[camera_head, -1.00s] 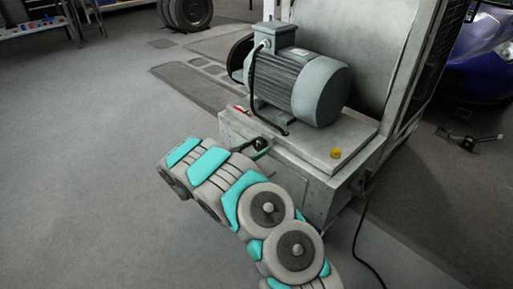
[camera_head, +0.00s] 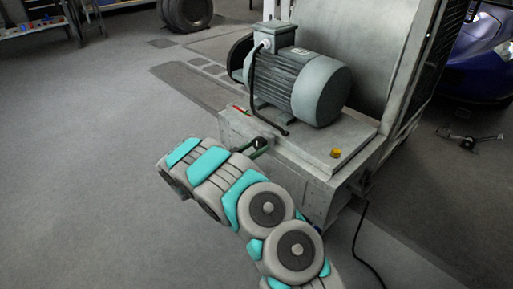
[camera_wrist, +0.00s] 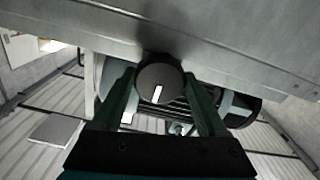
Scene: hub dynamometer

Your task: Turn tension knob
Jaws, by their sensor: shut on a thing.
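The tension knob is a round black knob (camera_wrist: 160,84) with a white pointer mark, on the grey metal side of the machine base. In the wrist view the mark is nearly upright, leaning slightly right at its top. My gripper (camera_wrist: 160,90) has its two dark green fingers on either side of the knob, shut on it. In the head view my gripper (camera_head: 258,144) reaches the base's front left side, and my arm's wrist covers part of that area. The knob is small and mostly hidden there.
A grey electric motor (camera_head: 298,84) sits on top of the machine base (camera_head: 300,190). A yellow button (camera_head: 336,153) is on the base top. A black cable (camera_head: 362,245) runs across the floor at right. The floor at left is clear.

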